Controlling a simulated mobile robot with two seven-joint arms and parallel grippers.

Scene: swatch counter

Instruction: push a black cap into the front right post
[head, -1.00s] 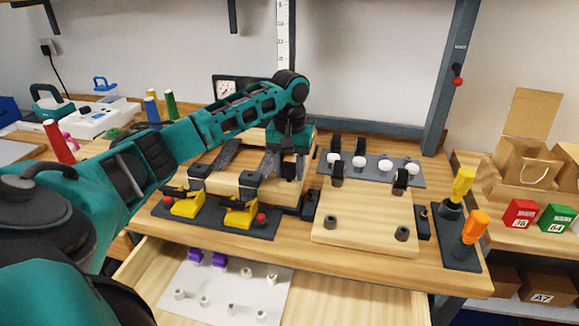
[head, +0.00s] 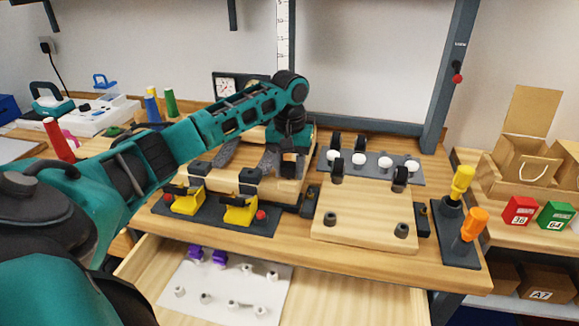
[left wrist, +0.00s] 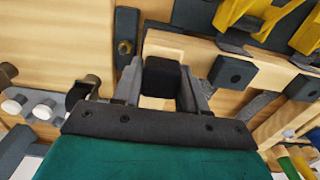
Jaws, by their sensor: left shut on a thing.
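My left gripper (head: 288,170) is at the right part of a wooden workpiece (head: 221,178), at the middle of the bench. In the left wrist view, its fingers (left wrist: 160,92) are on either side of a dark square black cap (left wrist: 161,77), which they grip. Wood shows around the cap; I cannot tell whether the cap touches a post. The front right post cannot be made out under the gripper. Two other dark square blocks (head: 249,175) sit on the workpiece; they also show in the left wrist view (left wrist: 232,72). My right gripper is not in view.
Yellow clamps (head: 239,211) stand before the workpiece. To the right is a wooden board (head: 365,220) with dark studs, and a grey strip (head: 372,171) with white caps. An open drawer (head: 350,296) juts out below. Screwdrivers (head: 461,188) stand at the right edge.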

